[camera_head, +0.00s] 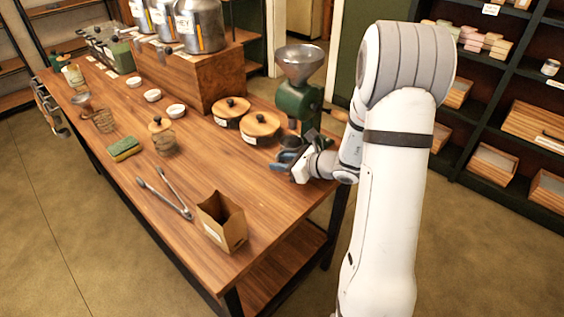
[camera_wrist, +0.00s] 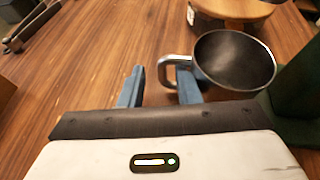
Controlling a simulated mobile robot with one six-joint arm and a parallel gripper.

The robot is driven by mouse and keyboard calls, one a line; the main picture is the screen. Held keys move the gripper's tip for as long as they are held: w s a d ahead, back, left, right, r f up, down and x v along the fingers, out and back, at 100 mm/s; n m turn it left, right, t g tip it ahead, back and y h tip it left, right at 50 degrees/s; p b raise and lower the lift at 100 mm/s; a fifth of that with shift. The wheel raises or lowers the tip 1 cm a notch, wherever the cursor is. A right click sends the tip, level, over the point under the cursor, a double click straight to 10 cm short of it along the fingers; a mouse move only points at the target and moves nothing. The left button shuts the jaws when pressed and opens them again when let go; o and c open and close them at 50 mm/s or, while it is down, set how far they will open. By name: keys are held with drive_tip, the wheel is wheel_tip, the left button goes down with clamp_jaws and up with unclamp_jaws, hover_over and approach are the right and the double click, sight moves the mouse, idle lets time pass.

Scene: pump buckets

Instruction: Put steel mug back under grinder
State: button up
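The steel mug (camera_wrist: 205,80) stands upright on the table in the wrist view, its dark mouth facing up and its handle pointing left. My gripper (camera_wrist: 160,88) is open, its two blue fingers well apart. The handle's outer loop reaches into the gap, close to the right finger; I cannot tell if they touch. The mug body is right of that finger. A dark green part, likely the grinder, is close right of the mug.
Two wooden lids (camera_head: 262,124) lie left of the grinder. A paper bag (camera_head: 222,222) and metal tongs (camera_head: 166,194) are nearer the front. A wooden crate (camera_head: 193,76) with steel canisters stands behind. Bare table (camera_wrist: 90,60) lies left of the mug.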

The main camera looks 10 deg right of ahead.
drive_tip(key=shift+r, duration=0.3)
drive_tip(key=v, duration=1.1)
drive_tip(key=shift+s+d+p, duration=0.2)
drive_tip(key=shift+s+p, duration=0.05)
drive_tip(key=shift+p, duration=0.15)
drive_tip(key=shift+s+a+r, duration=0.1)
drive_tip(key=shift+s+a, duration=0.05)
drive_tip(key=shift+s, duration=0.05)
drive_tip(key=s+a+r+n+g, duration=0.3)
drive_tip(key=s+a+n+g, duration=0.4)
drive_tip(key=s+a+n, duration=0.4)
drive_tip(key=s+d+r+n+h, duration=0.3)
drive_tip(key=s+n+h, duration=0.4)
drive_tip(key=n, duration=0.8)
drive_tip(key=shift+r+n+h, duration=0.3)
drive_tip(key=shift+h, duration=0.9)
drive_tip(key=shift+r, duration=0.1)
